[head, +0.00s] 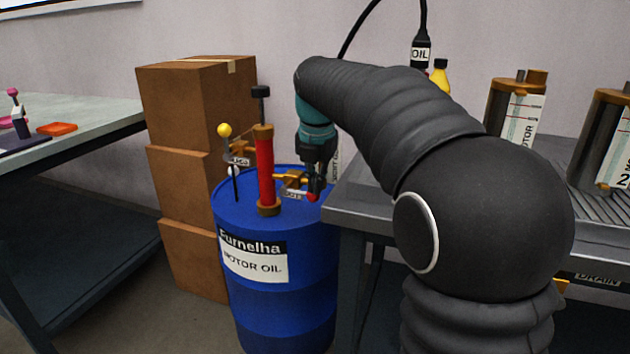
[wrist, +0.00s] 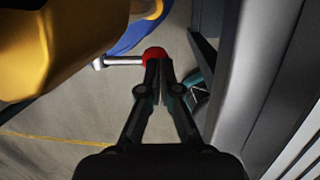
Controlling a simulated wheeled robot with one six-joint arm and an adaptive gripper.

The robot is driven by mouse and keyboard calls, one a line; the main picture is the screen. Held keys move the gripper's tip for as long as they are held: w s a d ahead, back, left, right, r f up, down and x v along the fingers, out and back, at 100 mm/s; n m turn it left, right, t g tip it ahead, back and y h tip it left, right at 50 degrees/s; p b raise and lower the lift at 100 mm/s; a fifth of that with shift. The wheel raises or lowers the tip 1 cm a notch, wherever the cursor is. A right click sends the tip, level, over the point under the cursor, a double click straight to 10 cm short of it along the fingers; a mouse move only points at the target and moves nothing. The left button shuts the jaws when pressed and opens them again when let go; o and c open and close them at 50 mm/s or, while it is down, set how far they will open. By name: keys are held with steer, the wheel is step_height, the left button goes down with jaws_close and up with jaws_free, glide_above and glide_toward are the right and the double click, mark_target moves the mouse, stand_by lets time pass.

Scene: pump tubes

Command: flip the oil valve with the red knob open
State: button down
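The red knob (head: 312,196) is at the end of the oil valve's lever, over the right side of the blue drum's top. The brass valve body (head: 291,179) is just left of it, with a small label below. In the wrist view the red knob (wrist: 154,52) shows at my fingertips, and a silver lever (wrist: 123,61) runs left from it. My gripper (wrist: 158,66) has its fingers almost together, with a gap narrower than the knob. The fingertips overlap the knob's lower edge; I cannot tell whether they touch it. My gripper (head: 317,180) points down in the head view.
The blue drum (head: 275,293) carries a red pump tube (head: 265,168) and a valve with a yellow knob (head: 224,130). A grey metal table (head: 365,205) stands close on the right. Stacked cardboard boxes (head: 190,185) are behind left. A large yellow part (wrist: 75,40) fills the wrist view's upper left.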

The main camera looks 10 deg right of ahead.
steer(key=shift+r, duration=0.15)
steer(key=shift+w+p+v, duration=0.2)
steer(key=shift+p+v, duration=0.85)
steer(key=shift+p, duration=0.25)
steer(key=s+d+p+v, duration=0.1)
steer(key=p+v, duration=0.3)
steer(key=v, duration=0.9)
steer(key=s+d+f+m+t, duration=0.1)
steer(key=s+f+m, duration=0.8)
steer(key=s+m, duration=0.4)
steer(key=s+d+f+m+t, duration=0.1)
steer(key=s+f+m+t, duration=0.1)
steer(key=s+f+m, duration=0.7)
steer(key=s+m, duration=0.4)
steer(key=m, duration=0.3)
steer(key=shift+s+f+m, duration=0.3)
steer(key=shift+s, duration=0.05)
